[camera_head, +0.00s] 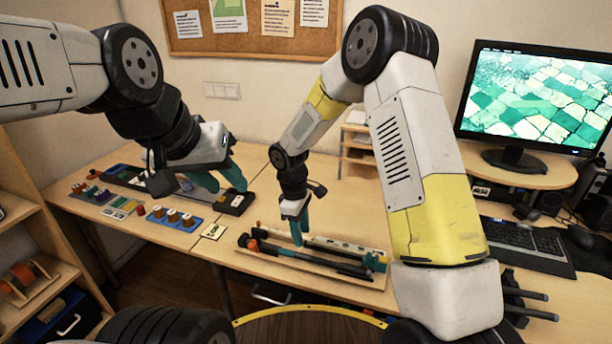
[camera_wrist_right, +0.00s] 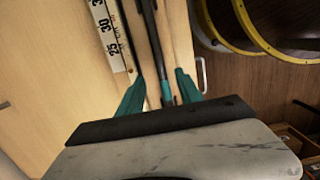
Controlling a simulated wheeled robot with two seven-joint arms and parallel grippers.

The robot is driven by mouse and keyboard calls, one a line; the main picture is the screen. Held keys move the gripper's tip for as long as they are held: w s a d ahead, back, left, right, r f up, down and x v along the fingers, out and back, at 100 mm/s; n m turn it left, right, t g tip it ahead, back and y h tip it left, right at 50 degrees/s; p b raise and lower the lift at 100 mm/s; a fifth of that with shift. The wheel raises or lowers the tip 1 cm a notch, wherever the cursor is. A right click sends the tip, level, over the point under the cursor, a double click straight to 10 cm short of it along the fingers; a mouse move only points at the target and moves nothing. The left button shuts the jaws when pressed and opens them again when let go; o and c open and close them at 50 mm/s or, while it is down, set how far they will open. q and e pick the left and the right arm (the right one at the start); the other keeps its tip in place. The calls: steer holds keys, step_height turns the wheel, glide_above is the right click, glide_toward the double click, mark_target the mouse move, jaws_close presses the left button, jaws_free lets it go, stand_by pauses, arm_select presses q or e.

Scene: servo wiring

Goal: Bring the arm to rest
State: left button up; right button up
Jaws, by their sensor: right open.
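My right gripper (camera_head: 301,226) has teal fingers and points down over the tray of rods (camera_head: 262,262) near the table's front edge. In the right wrist view its fingers (camera_wrist_right: 156,95) are apart, with a dark rod (camera_wrist_right: 150,40) and its teal part between them in the picture; I cannot tell whether they touch it.
A blue block with knobs (camera_head: 174,219) and small parts lie at the table's left. A monitor (camera_head: 540,98) and keyboard (camera_head: 512,240) stand at the right. A printed ruler strip (camera_wrist_right: 108,32) lies beside the rod. The table behind the tray is mostly clear.

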steer(key=s+d+r+m+t+y, duration=0.1)
steer(key=s+d+r+m, duration=0.15)
steer(key=r, duration=0.45)
steer(key=s+d+r+m+t, duration=0.1)
steer(key=d+r+m, duration=0.1)
steer(key=d+r, duration=0.3)
steer(key=s+d+r+m+t+y, duration=0.1)
steer(key=s+d+r+m, duration=0.15)
steer(key=r, duration=0.55)
steer(key=s+d+r+m+t, duration=0.1)
steer(key=s+d+r+m, duration=0.2)
steer(key=s+r, duration=0.2)
steer(key=s+d+r+m+t+y, duration=0.1)
steer(key=s+d+r+m+t, duration=0.1)
steer(key=s+r, duration=0.3)
steer(key=s+d+m, duration=0.1)
steer(key=s, duration=0.3)
steer(key=shift+s+d+m+t+y, duration=0.2)
steer(key=shift+d+m+t+y, duration=0.1)
steer(key=shift+m, duration=0.1)
steer(key=shift+r, duration=0.1)
